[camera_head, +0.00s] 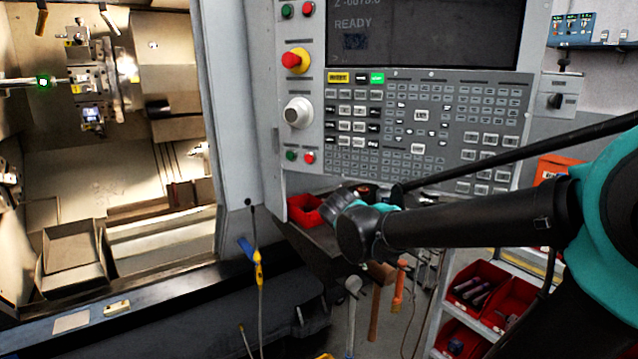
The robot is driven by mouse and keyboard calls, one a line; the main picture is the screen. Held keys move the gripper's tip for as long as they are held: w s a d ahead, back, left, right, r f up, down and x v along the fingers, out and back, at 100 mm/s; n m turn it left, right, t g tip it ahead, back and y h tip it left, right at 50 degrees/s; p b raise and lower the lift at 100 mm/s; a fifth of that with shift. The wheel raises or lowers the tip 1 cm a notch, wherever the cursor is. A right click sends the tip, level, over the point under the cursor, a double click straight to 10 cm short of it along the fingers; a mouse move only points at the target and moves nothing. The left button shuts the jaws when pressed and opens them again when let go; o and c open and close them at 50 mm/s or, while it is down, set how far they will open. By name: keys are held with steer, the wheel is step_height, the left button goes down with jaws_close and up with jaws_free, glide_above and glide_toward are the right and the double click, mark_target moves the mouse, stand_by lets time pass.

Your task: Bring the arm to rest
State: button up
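My arm (470,215) reaches in from the right edge, black with teal joints. It extends leftward across the front of the machine's control panel. Its far end, a black and teal wrist joint (362,228), is over the small shelf below the panel. I cannot make out my gripper's fingers; they are hidden or out of the picture, and nothing held is visible.
The control panel (420,125) with its screen is behind the arm. A red tray (306,210) sits on the shelf, with tools hanging below, among them a hammer (377,305). The open lathe chamber (100,180) is left. Red bins (478,285) stand on a rack at lower right.

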steer(key=s+d+f+m+y, duration=0.1)
steer(key=s+d+f+y, duration=0.1)
steer(key=s+f, duration=0.4)
steer(key=s+d+f+m+g+y, duration=0.1)
steer(key=s+d+f+y, duration=0.1)
steer(key=s+f, duration=0.5)
step_height(320, 180, down, 3)
steer(key=shift+s+r+g+y, duration=0.2)
steer(key=shift+g+y, duration=0.1)
steer(key=shift+y, duration=0.4)
steer(key=shift+w, duration=0.1)
